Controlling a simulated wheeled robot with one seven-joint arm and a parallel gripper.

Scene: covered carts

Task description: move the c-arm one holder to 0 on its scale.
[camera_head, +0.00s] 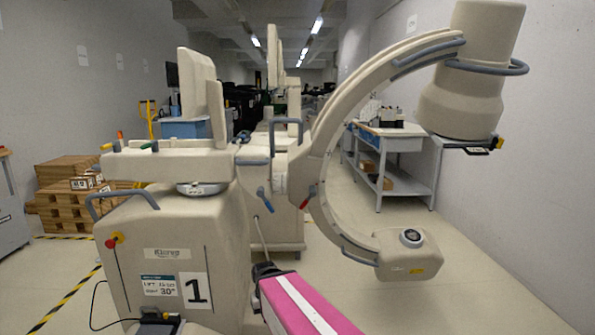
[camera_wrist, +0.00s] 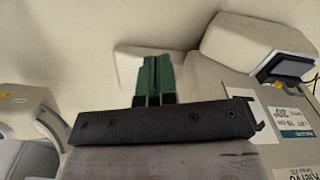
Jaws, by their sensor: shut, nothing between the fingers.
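C-arm one (camera_head: 170,255) is a beige wheeled cart with a "1" sign, a printed label and a large C-shaped arc (camera_head: 318,150) on its right. The holder (camera_head: 281,172) grips the arc near its middle. A blue lever (camera_head: 264,199) and a red lever (camera_head: 307,196) sit by it. The holder's scale is too small to read. My gripper (camera_wrist: 156,80) shows in the wrist view, its green fingers shut and empty before beige surfaces. There, the cart's labelled side (camera_wrist: 262,110) is at right and turned over. I cannot tell if the fingers touch anything.
The arc carries a big cylinder (camera_head: 462,90) at upper right and a box-shaped head (camera_head: 408,255) low down. A grey table (camera_head: 385,150) stands by the right wall. Stacked wooden crates (camera_head: 72,190) stand at left. Floor at lower right is clear.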

